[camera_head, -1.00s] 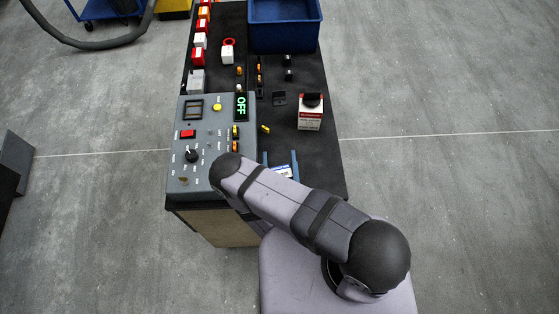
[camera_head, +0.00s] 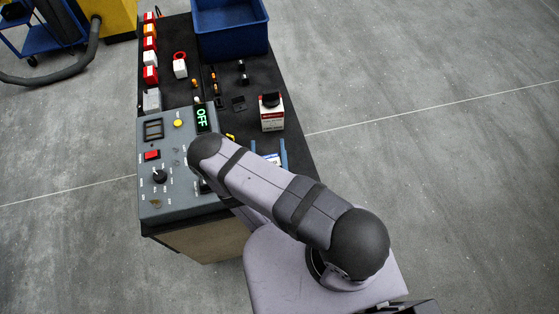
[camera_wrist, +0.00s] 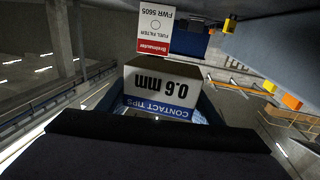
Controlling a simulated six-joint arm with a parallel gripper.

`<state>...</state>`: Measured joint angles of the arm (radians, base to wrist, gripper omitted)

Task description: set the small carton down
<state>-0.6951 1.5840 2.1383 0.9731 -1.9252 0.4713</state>
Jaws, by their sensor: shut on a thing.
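The small carton (camera_wrist: 160,92) is a white box with a blue band reading "CONTACT TIPS" and "0.6 mm", upside down in the wrist view. My gripper (camera_wrist: 163,98) is shut on it, with a blue finger on each side. In the head view the gripper's blue fingers (camera_head: 268,150) show past my arm, over the dark bench top (camera_head: 292,165). Only a bit of the carton (camera_head: 272,159) shows between them there. I cannot tell whether it touches the bench.
A grey control panel (camera_head: 180,190) with an "OFF" display is at left. A blue bin (camera_head: 232,45) and several small parts are farther back.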

